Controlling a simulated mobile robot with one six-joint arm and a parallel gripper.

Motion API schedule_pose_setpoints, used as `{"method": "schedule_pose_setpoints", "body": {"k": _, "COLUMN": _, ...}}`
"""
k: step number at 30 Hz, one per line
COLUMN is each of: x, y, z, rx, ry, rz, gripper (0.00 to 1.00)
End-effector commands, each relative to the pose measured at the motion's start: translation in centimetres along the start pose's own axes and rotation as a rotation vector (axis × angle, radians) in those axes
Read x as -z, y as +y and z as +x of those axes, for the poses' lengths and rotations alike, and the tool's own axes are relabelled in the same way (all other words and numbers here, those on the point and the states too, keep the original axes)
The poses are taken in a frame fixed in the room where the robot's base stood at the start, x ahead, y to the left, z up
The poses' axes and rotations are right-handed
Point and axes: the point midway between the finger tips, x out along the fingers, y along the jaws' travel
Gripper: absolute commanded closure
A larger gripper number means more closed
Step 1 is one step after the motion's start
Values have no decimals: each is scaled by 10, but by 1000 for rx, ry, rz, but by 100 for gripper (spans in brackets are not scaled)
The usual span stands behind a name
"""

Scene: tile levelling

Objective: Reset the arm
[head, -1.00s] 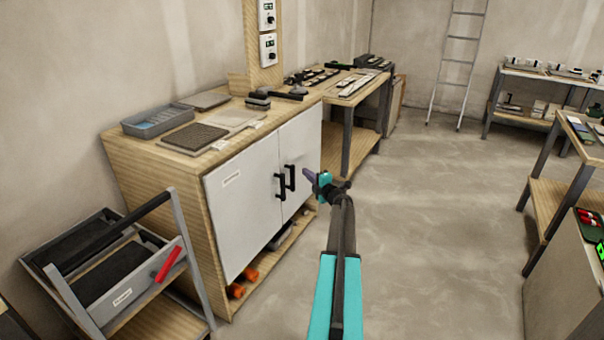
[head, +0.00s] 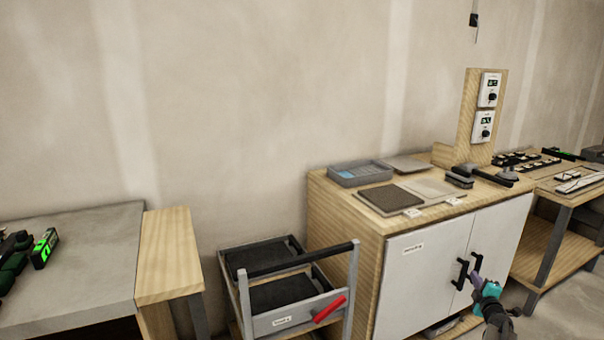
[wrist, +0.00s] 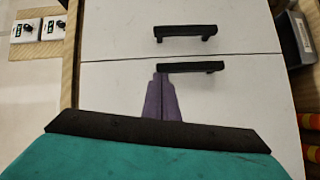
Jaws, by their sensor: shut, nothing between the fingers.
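My gripper (head: 477,283) shows at the lower right of the head view, in front of the cabinet's white doors. Its purple fingers also show in the wrist view (wrist: 162,97), closed together with nothing between them. The two black door handles (wrist: 186,32) lie beyond the fingertips in the wrist view. In the head view the handles (head: 463,274) are just left of and above the gripper. I cannot tell whether the fingertips touch a handle. Both cabinet doors (head: 420,285) look closed.
A cart with a red handle (head: 330,309) stands left of the cabinet. A grey-topped bench (head: 90,255) is at far left. The cabinet top holds a grey tray (head: 360,174), a dark textured tile (head: 391,198) and tools. Two wall controls (head: 488,90) are above. Floor shows at lower right.

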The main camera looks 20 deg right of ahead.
Motion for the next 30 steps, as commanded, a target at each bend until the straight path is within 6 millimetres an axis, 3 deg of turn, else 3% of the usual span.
{"method": "schedule_pose_setpoints", "body": {"k": 1, "x": 20, "y": -14, "z": -3, "rx": 22, "ry": -22, "rz": 39, "gripper": 100}}
{"method": "schedule_pose_setpoints", "body": {"k": 8, "x": 81, "y": -85, "z": -17, "rx": 132, "ry": -152, "rz": 215, "gripper": 100}}
{"method": "schedule_pose_setpoints", "body": {"k": 14, "x": 133, "y": -152, "z": -48, "rx": 257, "ry": -270, "rz": 350, "gripper": 100}}
{"method": "schedule_pose_setpoints", "body": {"k": 23, "x": 209, "y": -251, "z": -128, "rx": 483, "ry": -459, "rz": 507, "gripper": 100}}
{"method": "schedule_pose_setpoints", "body": {"k": 30, "x": 261, "y": -317, "z": -213, "rx": 675, "ry": -614, "rz": 583, "gripper": 100}}
